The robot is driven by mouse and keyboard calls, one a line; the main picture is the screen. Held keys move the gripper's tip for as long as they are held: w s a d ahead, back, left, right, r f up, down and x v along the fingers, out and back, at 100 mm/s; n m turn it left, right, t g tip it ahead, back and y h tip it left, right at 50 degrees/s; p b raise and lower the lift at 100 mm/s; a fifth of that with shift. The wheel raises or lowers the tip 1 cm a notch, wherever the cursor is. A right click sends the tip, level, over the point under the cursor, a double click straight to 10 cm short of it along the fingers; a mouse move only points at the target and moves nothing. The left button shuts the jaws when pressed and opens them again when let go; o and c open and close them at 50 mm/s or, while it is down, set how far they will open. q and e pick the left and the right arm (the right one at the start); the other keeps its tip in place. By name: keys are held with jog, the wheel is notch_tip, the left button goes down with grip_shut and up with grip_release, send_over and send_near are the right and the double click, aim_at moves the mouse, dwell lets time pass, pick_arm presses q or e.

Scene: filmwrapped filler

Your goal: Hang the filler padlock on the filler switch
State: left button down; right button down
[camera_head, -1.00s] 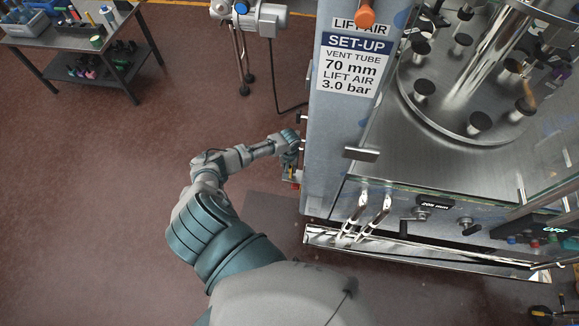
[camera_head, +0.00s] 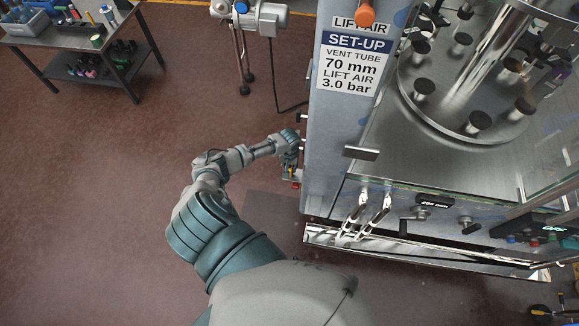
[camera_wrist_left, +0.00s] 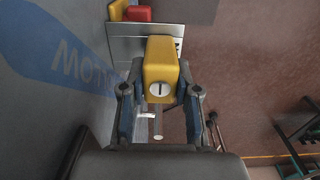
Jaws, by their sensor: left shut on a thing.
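The yellow filler padlock (camera_wrist_left: 161,62) is between the two fingers of my left gripper (camera_wrist_left: 160,92) in the left wrist view, its round silver keyhole face turned to the camera. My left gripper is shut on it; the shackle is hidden. The filler switch shows just beyond the padlock as a grey box (camera_wrist_left: 124,48) with a red handle (camera_wrist_left: 138,14) on a yellow base. In the head view my left gripper (camera_head: 290,171) is small beside the machine's left side, near the red part of the switch (camera_head: 296,185). I cannot tell whether padlock and switch touch. My right gripper is not in view.
The grey machine panel (camera_head: 330,140) rises directly right of my left gripper. A steel drip tray (camera_head: 400,252) runs along the machine's front. A motor on a stand (camera_head: 262,20) and a tool bench (camera_head: 75,38) stand farther back. The red floor at left is clear.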

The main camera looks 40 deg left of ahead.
pick_arm(q)
jog(key=shift+s+d+f, duration=0.1)
jog(key=shift+s+f, duration=0.05)
jog(key=c, duration=1.2)
grip_release()
jog(key=shift+c, duration=0.2)
jog(key=o, duration=0.4)
jog(key=shift+o, duration=0.4)
jog(key=shift+f, duration=0.1)
notch_tip(320, 180, up, 12)
jog(key=shift+w+a, duration=0.2)
jog(key=shift+w, duration=0.05)
jog(key=shift+s+f, duration=0.1)
